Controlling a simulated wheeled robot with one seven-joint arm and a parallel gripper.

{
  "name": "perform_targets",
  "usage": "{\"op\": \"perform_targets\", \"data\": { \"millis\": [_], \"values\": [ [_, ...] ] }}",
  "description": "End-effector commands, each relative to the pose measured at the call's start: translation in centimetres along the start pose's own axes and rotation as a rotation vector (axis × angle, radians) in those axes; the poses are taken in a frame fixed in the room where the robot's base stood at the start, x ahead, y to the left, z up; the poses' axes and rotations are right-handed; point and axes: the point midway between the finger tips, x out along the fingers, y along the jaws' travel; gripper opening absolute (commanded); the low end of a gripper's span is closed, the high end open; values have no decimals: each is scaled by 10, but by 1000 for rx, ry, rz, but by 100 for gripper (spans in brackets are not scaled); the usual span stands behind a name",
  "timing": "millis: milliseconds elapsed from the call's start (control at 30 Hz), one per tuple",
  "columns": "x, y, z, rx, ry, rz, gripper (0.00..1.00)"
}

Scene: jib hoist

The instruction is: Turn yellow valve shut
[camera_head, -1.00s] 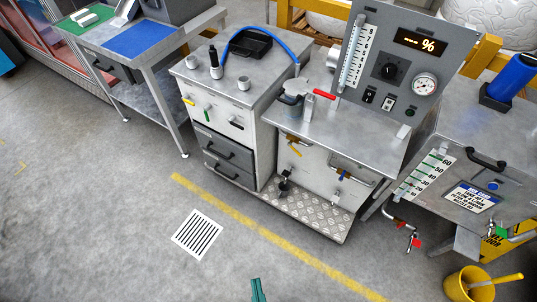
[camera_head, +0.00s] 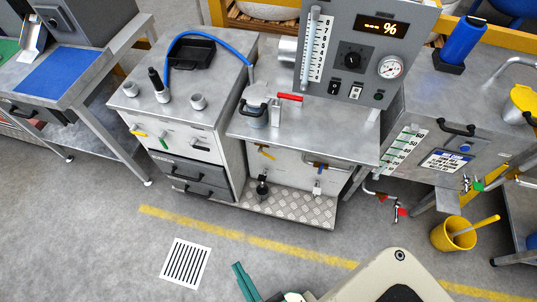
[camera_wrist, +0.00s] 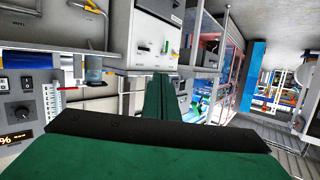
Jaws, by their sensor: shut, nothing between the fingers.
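Two yellow levers show in the head view, and I cannot tell which one is the valve named. One yellow lever (camera_head: 266,152) is on the front panel of the middle bench, tilted, above a black cup-like fitting. Another small yellow lever (camera_head: 138,132) is on the left cabinet's front, beside a green lever (camera_head: 162,138). My gripper (camera_head: 242,272) is green, shut and empty, low in the head view over the floor, well apart from both. In the wrist view my gripper (camera_wrist: 160,82) points toward the cabinet front; a yellow lever (camera_wrist: 93,7) is at the upper left.
The middle bench (camera_head: 330,150) carries a gauge panel, a pot and a red handle. A tread-plate shelf (camera_head: 300,208) juts out below it. A yellow bucket (camera_head: 450,238) stands on the floor at right. The floor around the drain grate (camera_head: 186,264) is clear.

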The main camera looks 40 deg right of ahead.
Motion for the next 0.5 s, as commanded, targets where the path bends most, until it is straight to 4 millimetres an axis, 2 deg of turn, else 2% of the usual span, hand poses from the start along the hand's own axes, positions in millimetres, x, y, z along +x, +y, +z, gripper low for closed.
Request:
{"op": "perform_targets", "data": {
  "millis": [300,500],
  "values": [
    [102,63,67,201,-48,187,0],
    [168,116,94,344,-71,291,0]
  ]
}}
